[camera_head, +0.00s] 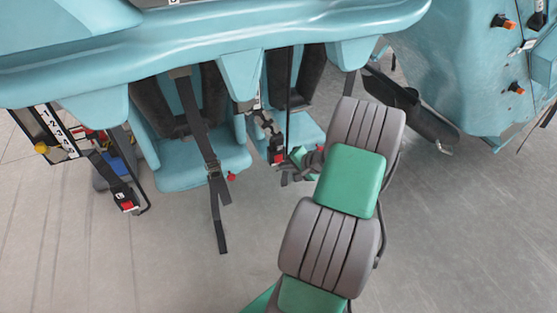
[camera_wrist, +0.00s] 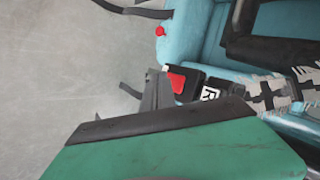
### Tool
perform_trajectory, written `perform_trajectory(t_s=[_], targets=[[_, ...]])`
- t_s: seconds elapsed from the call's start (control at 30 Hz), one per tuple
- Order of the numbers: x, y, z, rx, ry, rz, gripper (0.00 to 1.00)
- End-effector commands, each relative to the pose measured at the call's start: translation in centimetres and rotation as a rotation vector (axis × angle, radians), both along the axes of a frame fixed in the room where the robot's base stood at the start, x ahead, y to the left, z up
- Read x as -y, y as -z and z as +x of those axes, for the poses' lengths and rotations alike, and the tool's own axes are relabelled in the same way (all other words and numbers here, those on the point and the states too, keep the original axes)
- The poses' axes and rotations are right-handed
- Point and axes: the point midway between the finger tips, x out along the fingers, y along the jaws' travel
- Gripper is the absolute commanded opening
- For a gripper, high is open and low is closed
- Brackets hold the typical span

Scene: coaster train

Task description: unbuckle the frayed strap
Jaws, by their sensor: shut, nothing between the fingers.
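The frayed strap (camera_wrist: 268,92) lies across the teal seat in the wrist view, its webbing torn with pale threads. It runs into a black buckle (camera_wrist: 191,83) with a red release button (camera_wrist: 177,80) at its end. In the head view the frayed strap (camera_head: 262,121) hangs over the right seat, with its buckle (camera_head: 276,148) below. My gripper (camera_wrist: 157,84) is shut and empty, its fingertips close beside the red button. In the head view my gripper (camera_head: 285,174) is just below the buckle. I cannot tell whether the fingertips touch the button.
A plain dark strap (camera_head: 195,118) crosses the left seat (camera_head: 200,158), its loose end hanging over the front edge. Another red-ended buckle (camera_head: 127,203) hangs farther left. The teal overhead housing (camera_head: 220,40) runs above the seats. The grey floor (camera_head: 190,275) in front is clear.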

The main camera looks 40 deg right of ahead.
Motion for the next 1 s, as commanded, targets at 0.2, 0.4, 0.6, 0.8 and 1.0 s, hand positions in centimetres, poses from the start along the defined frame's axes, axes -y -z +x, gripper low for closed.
perform_trajectory(t_s=[0.2, 0.4, 0.6, 0.8, 1.0], targets=[[-0.4, -0.1, -1.5, -0.001, 0.002, 0.002, 0.00], [-1.0, -0.1, -3.5, 0.000, 0.002, 0.002, 0.00], [-1.4, -0.1, -4.8, 0.000, 0.001, 0.002, 0.00], [-1.4, 0.0, -4.8, 0.000, -0.001, 0.001, 0.00], [-1.4, 0.0, -4.8, 0.000, -0.001, 0.001, 0.00]])
